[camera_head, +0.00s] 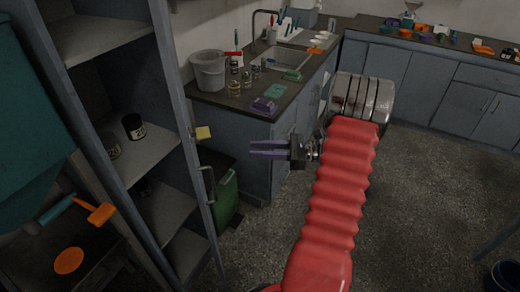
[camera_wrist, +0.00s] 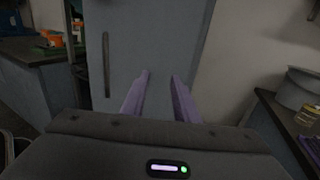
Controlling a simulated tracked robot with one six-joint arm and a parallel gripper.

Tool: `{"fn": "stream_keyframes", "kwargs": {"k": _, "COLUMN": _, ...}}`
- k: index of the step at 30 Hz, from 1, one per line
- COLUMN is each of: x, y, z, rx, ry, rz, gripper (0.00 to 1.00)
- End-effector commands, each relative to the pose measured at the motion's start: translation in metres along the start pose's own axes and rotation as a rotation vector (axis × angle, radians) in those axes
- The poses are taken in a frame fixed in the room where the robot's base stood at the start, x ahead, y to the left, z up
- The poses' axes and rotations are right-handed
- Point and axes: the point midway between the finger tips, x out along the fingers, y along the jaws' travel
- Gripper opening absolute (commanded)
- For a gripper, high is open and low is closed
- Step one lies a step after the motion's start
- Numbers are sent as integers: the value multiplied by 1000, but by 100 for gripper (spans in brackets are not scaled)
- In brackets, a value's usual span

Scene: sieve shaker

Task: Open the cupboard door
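The tall blue-grey cupboard stands at the left of the head view, with shelves (camera_head: 150,155) showing inside. Its handled panel, seen nearly edge-on there, carries a vertical handle (camera_head: 210,186). In the wrist view the door panel (camera_wrist: 150,45) is flat and faces me, with its dark vertical handle (camera_wrist: 106,65) left of my fingers. I cannot tell from these views whether the door stands ajar. My gripper (camera_head: 252,150) points left toward the panel, apart from the handle, to its right and higher in the head picture. Its two purple fingers (camera_wrist: 160,95) are apart, with nothing between them.
A counter with a sink, a grey bucket (camera_head: 209,70) and small jars stands behind my gripper. A green bin (camera_head: 227,197) stands close right of the handle. A teal machine (camera_head: 30,120) fills the left edge.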

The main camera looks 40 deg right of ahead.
Motion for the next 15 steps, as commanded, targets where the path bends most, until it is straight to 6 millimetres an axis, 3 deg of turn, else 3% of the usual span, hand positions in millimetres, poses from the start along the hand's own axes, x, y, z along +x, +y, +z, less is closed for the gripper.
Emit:
{"fn": "stream_keyframes", "kwargs": {"k": 9, "x": 3, "y": 0, "z": 0, "rx": 0, "ry": -1, "rz": -1, "gripper": 28}}
{"fn": "stream_keyframes", "kwargs": {"k": 15, "x": 2, "y": 0, "z": 0, "rx": 0, "ry": -1, "rz": 0, "gripper": 14}}
